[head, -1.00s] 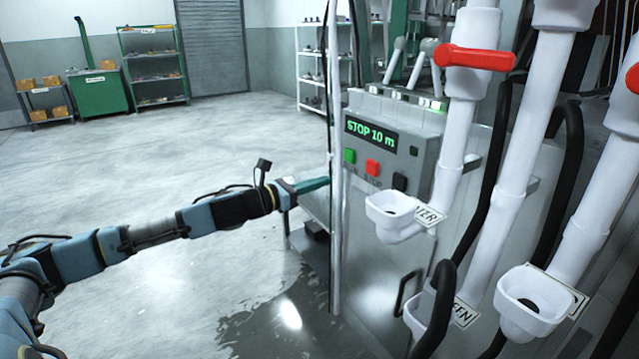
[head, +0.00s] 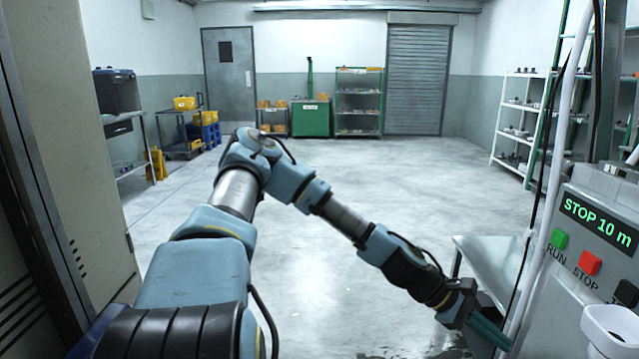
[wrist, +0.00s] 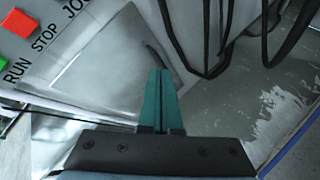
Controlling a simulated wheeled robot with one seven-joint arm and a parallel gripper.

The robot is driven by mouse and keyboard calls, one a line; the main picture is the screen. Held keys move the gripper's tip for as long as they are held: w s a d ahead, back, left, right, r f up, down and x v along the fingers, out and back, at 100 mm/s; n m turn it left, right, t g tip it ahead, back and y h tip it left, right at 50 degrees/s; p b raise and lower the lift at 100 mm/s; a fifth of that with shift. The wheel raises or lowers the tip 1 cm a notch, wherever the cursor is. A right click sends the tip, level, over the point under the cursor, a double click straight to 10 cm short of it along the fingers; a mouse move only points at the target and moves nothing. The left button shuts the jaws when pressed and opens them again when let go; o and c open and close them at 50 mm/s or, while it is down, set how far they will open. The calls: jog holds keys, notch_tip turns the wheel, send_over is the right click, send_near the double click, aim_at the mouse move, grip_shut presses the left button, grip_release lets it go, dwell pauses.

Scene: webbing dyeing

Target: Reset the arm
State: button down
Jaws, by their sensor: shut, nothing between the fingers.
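My arm stretches forward and then bends down to the right in the head view. My gripper (head: 490,331) is at the lower right, beside the control panel (head: 597,240) of the dyeing machine. In the wrist view the two teal fingers of my gripper (wrist: 160,98) lie together, shut with nothing between them. They point toward the machine's grey front plate (wrist: 95,62). The panel display reads "STOP 10 m". The green RUN button (head: 559,239) and red STOP button (head: 589,263) sit below it. The fingers appear apart from the buttons.
A white funnel (head: 610,330) stands at the lower right, and black hoses (wrist: 200,40) hang near the fingers. A metal side table (head: 490,262) is behind my gripper. A tall cabinet (head: 65,150) stands close on the left. The middle floor (head: 330,190) is open.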

jog(key=w+a+r+m+t+y+p, duration=0.1)
jog(key=w+a+m+t+y, duration=0.2)
jog(key=a, duration=0.8)
jog(key=w+a+m+y+p, duration=0.1)
jog(key=w+a+m+y, duration=0.25)
jog(key=a, duration=0.75)
jog(key=a+r+t+y+p, duration=0.2)
jog(key=a+r+t+y, duration=0.1)
jog(key=a+r, duration=1.4)
jog(key=shift+w+a+m+t+y, duration=0.3)
jog(key=shift+a+m+t+y, duration=0.15)
jog(key=shift+a, duration=0.7)
